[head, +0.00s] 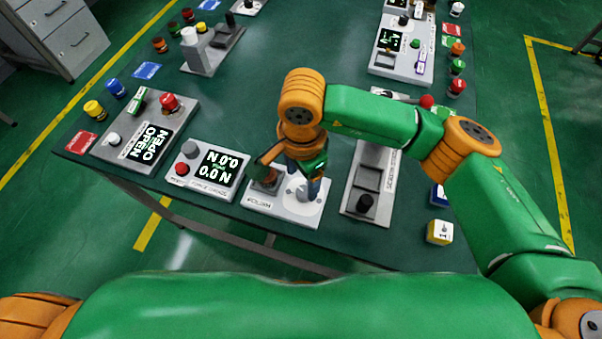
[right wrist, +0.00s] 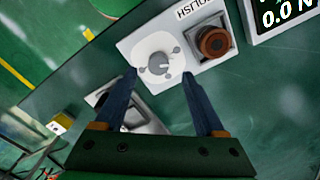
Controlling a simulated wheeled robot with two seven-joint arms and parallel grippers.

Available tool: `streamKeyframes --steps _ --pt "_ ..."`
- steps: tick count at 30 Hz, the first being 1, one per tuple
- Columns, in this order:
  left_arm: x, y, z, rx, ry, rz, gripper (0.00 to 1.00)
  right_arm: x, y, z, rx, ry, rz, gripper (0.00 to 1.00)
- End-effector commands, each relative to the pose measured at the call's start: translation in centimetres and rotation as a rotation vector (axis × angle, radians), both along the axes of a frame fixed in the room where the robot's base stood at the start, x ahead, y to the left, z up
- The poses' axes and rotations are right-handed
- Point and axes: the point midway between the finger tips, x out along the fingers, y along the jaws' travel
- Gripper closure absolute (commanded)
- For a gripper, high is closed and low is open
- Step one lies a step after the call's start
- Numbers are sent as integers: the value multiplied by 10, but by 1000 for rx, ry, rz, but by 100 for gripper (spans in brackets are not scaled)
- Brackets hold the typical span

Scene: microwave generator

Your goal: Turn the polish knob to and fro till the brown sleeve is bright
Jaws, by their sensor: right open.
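The polish unit (head: 258,204) is a white plate at the near edge of the table; it also shows in the right wrist view (right wrist: 135,42). Its knob (right wrist: 158,62) is a light grey round dial with a pointer, set in a white disc. The brown sleeve (right wrist: 213,42) stands in a dark square holder beside the knob and looks dull brown; in the head view the sleeve (head: 266,178) is partly hidden by my arm. My right gripper (right wrist: 160,76) is open, pointing down at the knob, with its fingertips to either side. I cannot tell whether they touch it. My left gripper is out of view.
A force gauge box (head: 206,170) reading 0.0 N stands left of the polish unit. A long grey slider unit (head: 370,180) stands close on the right. A box with an OPEN display (head: 146,133) is farther left. The table's middle (head: 265,90) is clear.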

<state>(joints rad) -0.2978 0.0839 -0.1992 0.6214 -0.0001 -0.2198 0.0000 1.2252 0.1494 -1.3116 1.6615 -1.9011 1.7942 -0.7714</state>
Motion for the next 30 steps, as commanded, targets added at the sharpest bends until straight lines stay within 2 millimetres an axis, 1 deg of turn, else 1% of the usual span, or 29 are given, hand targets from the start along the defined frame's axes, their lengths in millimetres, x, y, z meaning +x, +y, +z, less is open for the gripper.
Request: streamKeyframes --steps 3,7,10,16,17,18,20,21,23,24,30 --pt "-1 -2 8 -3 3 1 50 -1 -1 -24 -3 5 -3 28" --pt "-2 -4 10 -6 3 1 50 0 0 -44 -1 3 -4 28" --pt "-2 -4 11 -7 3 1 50 0 0 -50 0 1 -4 28" --pt "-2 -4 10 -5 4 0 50 0 0 -51 0 0 -4 28" --pt "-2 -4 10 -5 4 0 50 0 0 -51 0 0 -4 36" --pt "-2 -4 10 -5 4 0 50 0 0 -51 0 0 -4 47" --pt "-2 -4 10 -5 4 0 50 0 0 -51 0 0 -4 63" --pt "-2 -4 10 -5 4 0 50 0 0 -51 0 0 -5 74" --pt "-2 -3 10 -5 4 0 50 0 0 -51 0 0 -5 90" --pt "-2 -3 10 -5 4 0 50 0 0 -51 0 0 -5 100" --pt "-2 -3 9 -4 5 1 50 0 0 -52 -1 -1 -12 100"
